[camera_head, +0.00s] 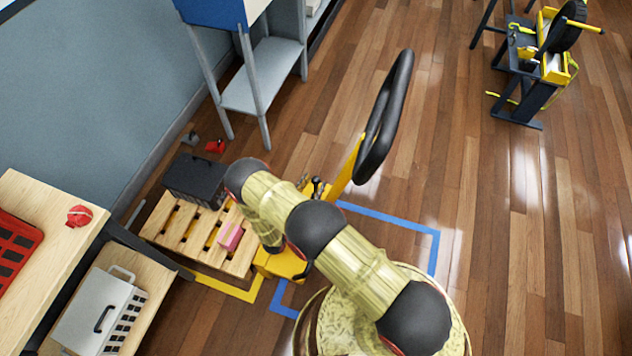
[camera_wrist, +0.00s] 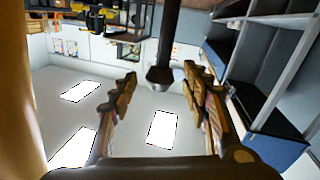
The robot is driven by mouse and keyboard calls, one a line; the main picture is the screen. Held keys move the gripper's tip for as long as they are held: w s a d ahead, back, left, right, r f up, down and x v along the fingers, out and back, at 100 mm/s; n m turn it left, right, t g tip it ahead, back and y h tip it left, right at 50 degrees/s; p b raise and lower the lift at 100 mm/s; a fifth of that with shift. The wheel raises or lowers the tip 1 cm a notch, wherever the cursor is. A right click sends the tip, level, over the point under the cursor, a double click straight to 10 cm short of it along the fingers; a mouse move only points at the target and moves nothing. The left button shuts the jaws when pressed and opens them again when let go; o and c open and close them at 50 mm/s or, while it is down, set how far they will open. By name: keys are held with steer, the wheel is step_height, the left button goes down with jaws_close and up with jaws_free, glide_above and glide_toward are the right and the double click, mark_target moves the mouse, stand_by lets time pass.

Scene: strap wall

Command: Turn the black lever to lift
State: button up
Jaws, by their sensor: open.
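A yellow pallet jack (camera_head: 345,172) with a large black loop handle (camera_head: 396,100) stands at the wooden pallet. Small dark parts, possibly the black lever (camera_head: 318,186), show at the foot of its handle shaft, partly behind my arm. In the wrist view a black bar (camera_wrist: 164,45) comes down from the top, and its blunt end sits between my gripper's fingertips (camera_wrist: 160,76). I cannot tell for certain that this bar is the lever. My gripper is open, with a gap on both sides of the bar. In the head view my arm hides the gripper.
The wooden pallet (camera_head: 160,226) carries a black case (camera_head: 195,180) and a pink box (camera_head: 230,236). Left are a workbench (camera_head: 60,240) and a white case (camera_head: 95,310). A grey shelf stand (camera_head: 262,90) is behind. Open floor (camera_head: 520,220) lies right.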

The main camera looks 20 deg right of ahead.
steer(key=shift+x, duration=1.15)
steer(key=shift+c, duration=1.1)
jaws_close()
